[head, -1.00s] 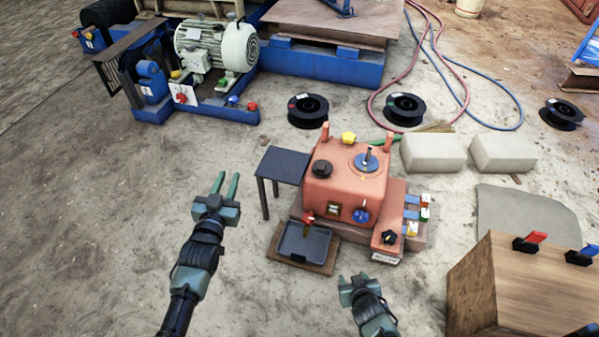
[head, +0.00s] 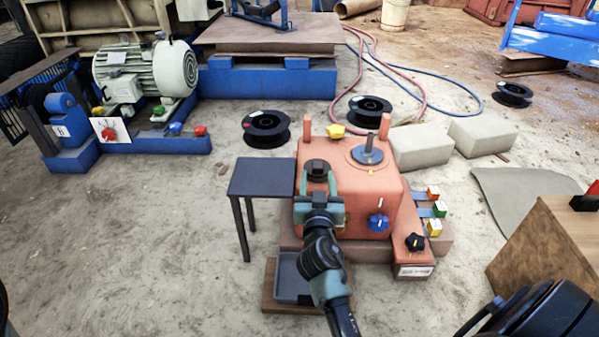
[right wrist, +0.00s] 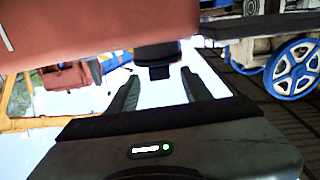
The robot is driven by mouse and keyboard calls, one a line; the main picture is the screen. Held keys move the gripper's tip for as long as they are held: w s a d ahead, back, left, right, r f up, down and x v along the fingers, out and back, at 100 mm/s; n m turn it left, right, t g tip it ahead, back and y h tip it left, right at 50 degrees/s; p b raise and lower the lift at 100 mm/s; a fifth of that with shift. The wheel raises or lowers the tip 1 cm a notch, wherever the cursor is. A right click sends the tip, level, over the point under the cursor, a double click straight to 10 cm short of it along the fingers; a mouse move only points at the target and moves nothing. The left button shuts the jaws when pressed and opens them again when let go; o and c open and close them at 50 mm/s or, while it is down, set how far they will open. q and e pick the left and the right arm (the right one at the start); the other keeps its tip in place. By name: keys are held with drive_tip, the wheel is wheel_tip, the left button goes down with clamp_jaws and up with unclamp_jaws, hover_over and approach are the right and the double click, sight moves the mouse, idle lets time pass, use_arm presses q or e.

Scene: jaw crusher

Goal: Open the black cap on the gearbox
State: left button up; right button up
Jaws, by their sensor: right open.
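The orange gearbox (head: 350,200) stands in the middle of the head view. Its black cap (head: 317,165) sits on the left side of the top. My right gripper (head: 320,180) is open at the gearbox's front left, its fingertips close to the cap. My left gripper is not in view.
A dark small table (head: 262,178) stands left of the gearbox. A yellow knob (head: 335,131) and a grey disc with a post (head: 373,153) are also on top. A blue knob (head: 378,223) is on the front. A tray (head: 288,280) lies below, partly hidden by my arm.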

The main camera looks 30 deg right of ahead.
sight(317, 163)
drive_tip(key=shift+w+d+r, duration=0.1)
drive_tip(key=shift+w+r, duration=0.05)
drive_tip(key=shift+w, duration=0.05)
drive_tip(key=x, duration=0.7)
drive_tip(key=shift+w+d+p, duration=0.15)
drive_tip(key=shift+d+p, duration=0.05)
drive_tip(key=shift+p, duration=0.2)
clamp_jaws()
drive_tip(key=shift+a, duration=0.1)
idle(0.8)
